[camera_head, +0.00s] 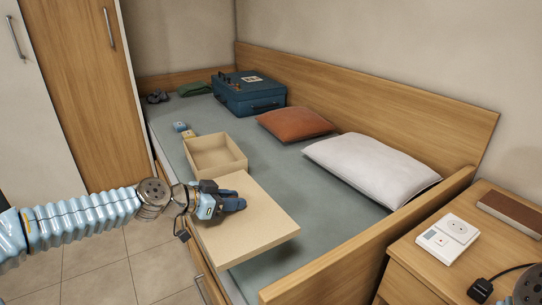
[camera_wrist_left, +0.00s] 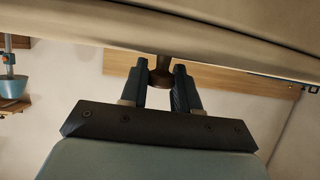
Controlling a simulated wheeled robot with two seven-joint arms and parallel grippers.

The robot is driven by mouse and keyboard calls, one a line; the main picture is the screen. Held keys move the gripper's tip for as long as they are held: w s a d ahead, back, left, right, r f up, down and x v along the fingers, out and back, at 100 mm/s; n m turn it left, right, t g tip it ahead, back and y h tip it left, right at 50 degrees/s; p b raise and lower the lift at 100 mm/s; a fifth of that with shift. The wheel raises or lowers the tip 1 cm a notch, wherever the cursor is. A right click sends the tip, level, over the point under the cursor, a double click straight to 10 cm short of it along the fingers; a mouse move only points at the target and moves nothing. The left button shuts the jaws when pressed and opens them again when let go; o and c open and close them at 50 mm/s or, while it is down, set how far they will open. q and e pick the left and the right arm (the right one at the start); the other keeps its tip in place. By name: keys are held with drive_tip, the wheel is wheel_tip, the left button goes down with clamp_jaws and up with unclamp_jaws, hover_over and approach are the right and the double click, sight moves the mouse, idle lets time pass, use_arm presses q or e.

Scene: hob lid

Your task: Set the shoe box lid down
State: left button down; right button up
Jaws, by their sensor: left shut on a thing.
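The shoe box lid (camera_head: 262,222) is a pale beige panel with a shallow rim, near the front end of the bed. My left gripper (camera_head: 232,202) is over its upper left part. In the left wrist view, my left gripper (camera_wrist_left: 160,82) is shut on a dark brown knob (camera_wrist_left: 161,72) at the lid (camera_wrist_left: 200,30). I cannot tell whether the lid touches the bed or hangs just above it. My right gripper is not in view.
The grey-green bed (camera_head: 290,180) holds a white pillow (camera_head: 372,168), an orange cushion (camera_head: 294,124), a blue case (camera_head: 249,93) and small blocks (camera_head: 188,134). A nightstand (camera_head: 410,278) with a white device (camera_head: 447,239) stands at right. Bed surface is free between box and pillow.

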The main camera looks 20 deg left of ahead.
sight(270, 211)
use_arm(q)
drive_tip(key=w+d+f+b, duration=0.1)
drive_tip(key=d, duration=0.2)
drive_tip(key=w+d+f+b, duration=0.1)
drive_tip(key=w+d+f, duration=0.1)
drive_tip(key=w+d+f+b, duration=0.1)
drive_tip(key=d+f, duration=0.1)
drive_tip(key=d, duration=0.1)
drive_tip(key=shift+w+d+f, duration=0.1)
drive_tip(key=shift+w+d, duration=0.2)
drive_tip(key=shift+w, duration=0.1)
drive_tip(key=d+f, duration=0.1)
drive_tip(key=w+d+f+b, duration=0.1)
drive_tip(key=f, duration=0.2)
drive_tip(key=shift+w+d, duration=0.35)
drive_tip(key=shift+d, duration=0.05)
drive_tip(key=shift+w+d+f+b, duration=0.2)
drive_tip(key=shift+d+f+b, duration=0.15)
drive_tip(key=shift+f, duration=0.25)
wheel_tip(270, 211, down, 3)
drive_tip(key=shift+w+d+f, duration=0.1)
drive_tip(key=shift+f, duration=0.05)
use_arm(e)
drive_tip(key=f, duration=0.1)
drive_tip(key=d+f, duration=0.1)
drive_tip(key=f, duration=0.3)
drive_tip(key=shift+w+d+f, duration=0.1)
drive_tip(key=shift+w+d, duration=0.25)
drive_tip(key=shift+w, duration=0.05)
